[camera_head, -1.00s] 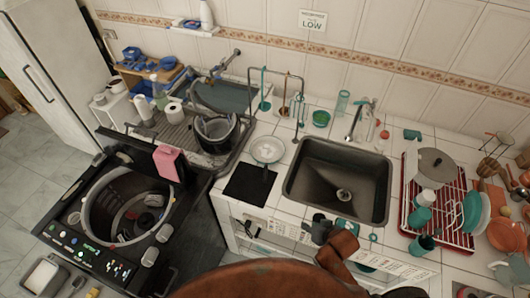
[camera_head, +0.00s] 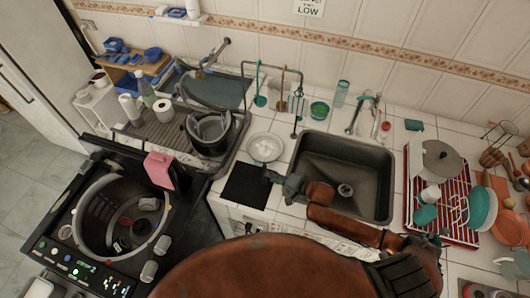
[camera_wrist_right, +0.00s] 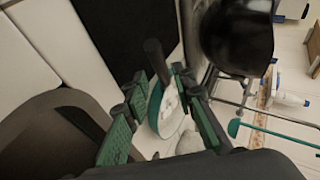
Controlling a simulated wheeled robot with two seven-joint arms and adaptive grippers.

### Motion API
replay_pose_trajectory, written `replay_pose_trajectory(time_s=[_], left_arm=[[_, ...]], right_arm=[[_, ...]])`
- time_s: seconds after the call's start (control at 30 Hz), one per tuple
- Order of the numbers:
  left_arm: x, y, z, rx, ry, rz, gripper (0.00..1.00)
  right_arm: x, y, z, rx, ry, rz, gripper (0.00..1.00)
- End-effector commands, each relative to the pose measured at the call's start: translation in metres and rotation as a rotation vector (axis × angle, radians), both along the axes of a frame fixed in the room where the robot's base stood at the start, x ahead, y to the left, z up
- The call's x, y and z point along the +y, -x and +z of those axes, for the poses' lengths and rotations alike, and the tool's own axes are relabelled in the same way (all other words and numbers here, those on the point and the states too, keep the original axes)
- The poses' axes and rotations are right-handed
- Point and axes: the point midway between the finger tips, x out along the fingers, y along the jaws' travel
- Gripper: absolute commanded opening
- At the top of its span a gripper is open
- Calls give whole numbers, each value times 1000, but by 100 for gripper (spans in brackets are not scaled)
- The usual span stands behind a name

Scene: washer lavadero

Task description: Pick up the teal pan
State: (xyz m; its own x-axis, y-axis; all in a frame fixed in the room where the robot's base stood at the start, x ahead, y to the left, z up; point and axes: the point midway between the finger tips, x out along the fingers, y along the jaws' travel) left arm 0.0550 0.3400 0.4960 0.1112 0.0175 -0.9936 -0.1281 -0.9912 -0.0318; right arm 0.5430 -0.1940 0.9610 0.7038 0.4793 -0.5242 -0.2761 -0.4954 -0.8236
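The teal pan (camera_head: 264,147) lies on the white tiled counter, left of the sink. Its pale inside faces up in the head view. In the right wrist view the teal rim and pale inside of the pan (camera_wrist_right: 168,115) show beyond the fingers, with its dark handle (camera_wrist_right: 155,58) pointing up in the picture. My right gripper (camera_head: 271,178) is at the handle, just in front of the pan. In the wrist view the right gripper (camera_wrist_right: 159,76) is open, with the handle between its fingers. Contact cannot be told. My left gripper is not in view.
A dark square plate (camera_head: 247,184) lies just left of the right gripper. The sink (camera_head: 343,160) is to the right, partly behind my right arm. A dark bucket (camera_head: 211,133) stands left of the pan. A red dish rack (camera_head: 408,190) is further right.

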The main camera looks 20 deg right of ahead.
Motion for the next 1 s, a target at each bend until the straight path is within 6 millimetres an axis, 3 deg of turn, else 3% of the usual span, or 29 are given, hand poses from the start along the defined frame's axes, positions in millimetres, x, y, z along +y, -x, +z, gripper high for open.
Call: replay_pose_trajectory(time_s=[0.1, 0.2, 0.43, 0.7, 1.0], left_arm=[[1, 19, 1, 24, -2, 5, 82], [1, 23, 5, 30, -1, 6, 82], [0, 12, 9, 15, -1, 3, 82], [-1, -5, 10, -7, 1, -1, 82], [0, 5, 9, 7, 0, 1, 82]], right_arm=[[7, -9, -5, -1, 0, 2, 24], [14, -18, -11, -1, 2, 2, 24], [27, -37, -27, -1, 1, -2, 24], [27, -39, -31, 0, 2, -3, 24], [27, -39, -30, 0, 2, -3, 5]])
